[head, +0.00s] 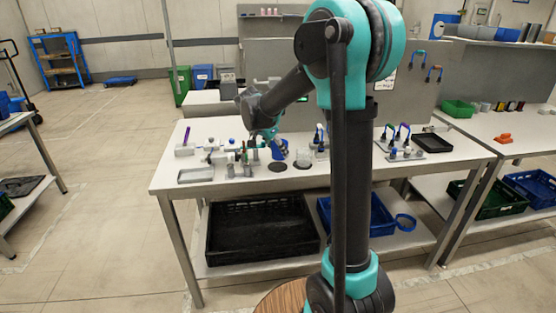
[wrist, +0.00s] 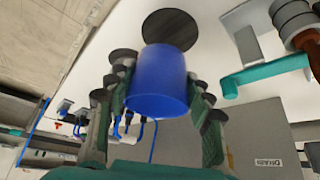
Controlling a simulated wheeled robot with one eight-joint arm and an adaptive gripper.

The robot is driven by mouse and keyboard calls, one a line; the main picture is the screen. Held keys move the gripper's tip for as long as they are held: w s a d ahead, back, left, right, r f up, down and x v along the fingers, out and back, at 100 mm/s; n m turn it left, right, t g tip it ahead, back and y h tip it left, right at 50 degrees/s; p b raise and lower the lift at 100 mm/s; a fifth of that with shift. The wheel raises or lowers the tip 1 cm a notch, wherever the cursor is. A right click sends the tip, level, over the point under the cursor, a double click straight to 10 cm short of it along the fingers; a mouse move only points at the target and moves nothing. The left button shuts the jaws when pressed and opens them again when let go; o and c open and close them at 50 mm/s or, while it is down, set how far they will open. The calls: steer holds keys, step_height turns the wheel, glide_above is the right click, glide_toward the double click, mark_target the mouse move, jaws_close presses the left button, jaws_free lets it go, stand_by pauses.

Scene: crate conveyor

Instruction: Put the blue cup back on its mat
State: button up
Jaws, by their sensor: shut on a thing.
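The blue cup (head: 279,151) is in my gripper (head: 268,139) over the white table, near the front edge. In the wrist view the blue cup (wrist: 157,82) sits between the two green-and-black fingers of my gripper (wrist: 160,95), which are shut on it. A dark round mat (head: 277,168) lies on the table just in front of the cup. A dark round mat also shows in the wrist view (wrist: 170,24), beyond the cup, which overlaps its edge in the picture. The cup's exact height over the table is hard to tell.
A clear glass (head: 303,156) stands beside the cup, with another dark disc (head: 303,165) by it. Grey fixtures (head: 230,160) and a grey tray (head: 195,175) are to the left. A black tray (head: 432,143) lies at the right.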

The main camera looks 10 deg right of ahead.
mark_target(278, 159)
steer(key=shift+f, duration=2.15)
steer(key=shift+f, duration=0.1)
steer(key=o, duration=1.2)
steer(key=shift+o, duration=0.2)
steer(key=v, duration=1.2)
steer(key=s+d+f+n+y, duration=0.1)
steer(key=s+d+f+n, duration=0.2)
steer(key=s+f, duration=0.3)
steer(key=s+d+f+n+y, duration=0.2)
steer(key=s+d+f+n, duration=0.1)
steer(key=s, duration=0.8)
steer(key=s+d+f+n+y, duration=0.2)
steer(key=s+f+n, duration=0.3)
steer(key=s+f, duration=0.3)
steer(key=shift+s+d+f+t, duration=0.3)
steer(key=shift+s+d+t, duration=0.1)
steer(key=shift+s+d, duration=0.45)
